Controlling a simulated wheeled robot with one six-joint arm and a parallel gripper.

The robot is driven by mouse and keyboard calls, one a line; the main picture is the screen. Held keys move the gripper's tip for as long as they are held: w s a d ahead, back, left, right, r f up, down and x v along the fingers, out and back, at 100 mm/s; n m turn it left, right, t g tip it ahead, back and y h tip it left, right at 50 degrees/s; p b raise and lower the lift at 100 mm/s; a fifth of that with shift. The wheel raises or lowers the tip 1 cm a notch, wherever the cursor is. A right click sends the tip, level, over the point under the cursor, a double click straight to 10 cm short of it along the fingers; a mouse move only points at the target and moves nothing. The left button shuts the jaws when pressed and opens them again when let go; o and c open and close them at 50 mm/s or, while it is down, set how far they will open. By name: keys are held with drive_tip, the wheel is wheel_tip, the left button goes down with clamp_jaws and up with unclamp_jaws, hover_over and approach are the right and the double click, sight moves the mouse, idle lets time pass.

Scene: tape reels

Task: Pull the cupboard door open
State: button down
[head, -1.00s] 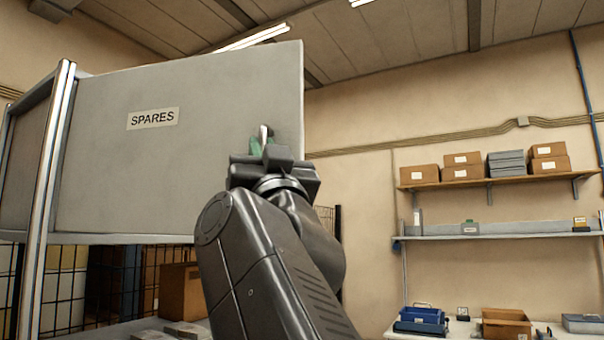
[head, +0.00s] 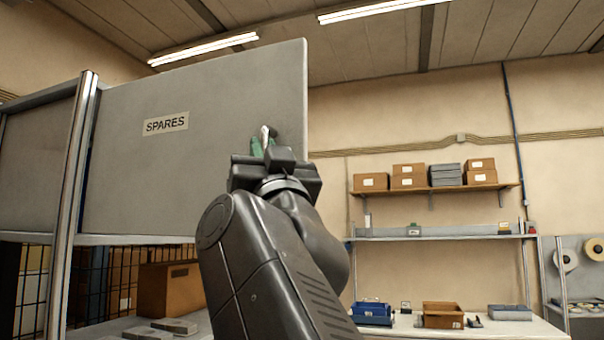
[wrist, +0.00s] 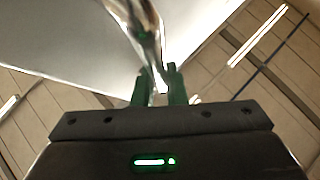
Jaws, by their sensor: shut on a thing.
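The cupboard door (head: 190,195) is a flat grey panel with a SPARES label (head: 166,123), at the left and middle of the head view. Its right edge stands free against the far wall. A shiny metal handle (head: 265,133) is near that edge. My gripper (head: 264,148) is shut on the handle with its green fingers, in front of the door. In the wrist view the bright handle (wrist: 147,32) runs down between the fingers (wrist: 158,88). The gripper body hides the handle's lower end, and the cupboard's inside is not visible.
A metal post (head: 70,210) stands at the door's left. Below the door are a wire mesh and a cardboard box (head: 170,288). A wall shelf (head: 435,188) with boxes and a bench (head: 450,328) with trays are at the right, beyond open room.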

drive_tip(key=shift+r, duration=0.1)
drive_tip(key=c, duration=1.5)
unclamp_jaws()
drive_tip(key=shift+a, duration=0.2)
drive_tip(key=shift+d, duration=0.1)
